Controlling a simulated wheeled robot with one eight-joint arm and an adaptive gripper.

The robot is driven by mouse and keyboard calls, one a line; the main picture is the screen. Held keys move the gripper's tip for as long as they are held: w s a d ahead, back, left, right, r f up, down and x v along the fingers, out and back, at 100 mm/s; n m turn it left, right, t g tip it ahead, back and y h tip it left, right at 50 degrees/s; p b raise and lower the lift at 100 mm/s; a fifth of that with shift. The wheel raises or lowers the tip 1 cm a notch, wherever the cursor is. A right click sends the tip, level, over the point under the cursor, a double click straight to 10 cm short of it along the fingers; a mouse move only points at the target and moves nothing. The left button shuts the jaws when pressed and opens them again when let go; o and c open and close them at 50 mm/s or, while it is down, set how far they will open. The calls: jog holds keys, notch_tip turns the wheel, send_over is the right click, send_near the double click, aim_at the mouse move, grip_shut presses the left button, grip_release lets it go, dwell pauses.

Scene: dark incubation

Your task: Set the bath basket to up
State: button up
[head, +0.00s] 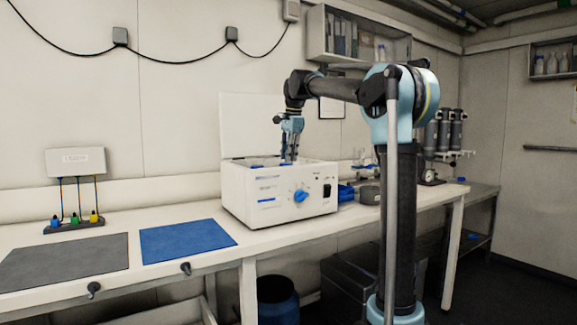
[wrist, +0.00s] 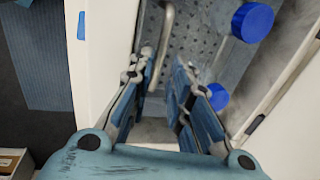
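The white bath (head: 275,198) stands on the bench, with a blue knob on its front and a white panel upright behind it. In the wrist view, the bath basket (wrist: 191,37) is a perforated grey metal piece inside the bath. A pale metal rod, which looks like its handle (wrist: 166,32), runs up from between my fingertips. My gripper (head: 290,158) points down into the bath opening. In the wrist view my gripper (wrist: 164,62) has its fingers apart, with a gap around the rod's lower end. Whether they touch the rod, and the basket's height, I cannot tell.
Two blue round caps (wrist: 253,21) (wrist: 215,97) lie close to the right finger. A blue mat (head: 187,241) and a grey mat (head: 65,262) lie left of the bath. A small rack with coloured bottles (head: 75,222) stands farther left. Blue items (head: 346,193) are right of the bath.

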jog(key=shift+w+a+f, duration=0.1)
jog(key=shift+w+f, duration=0.05)
jog(key=shift+f, duration=0.75)
jog(key=shift+w+a+f, duration=0.1)
jog(key=shift+w+f, duration=0.05)
jog(key=shift+f, duration=0.75)
grip_shut()
jog(key=shift+r, duration=0.15)
notch_tip(320, 180, up, 12)
grip_release()
jog(key=shift+f, duration=0.2)
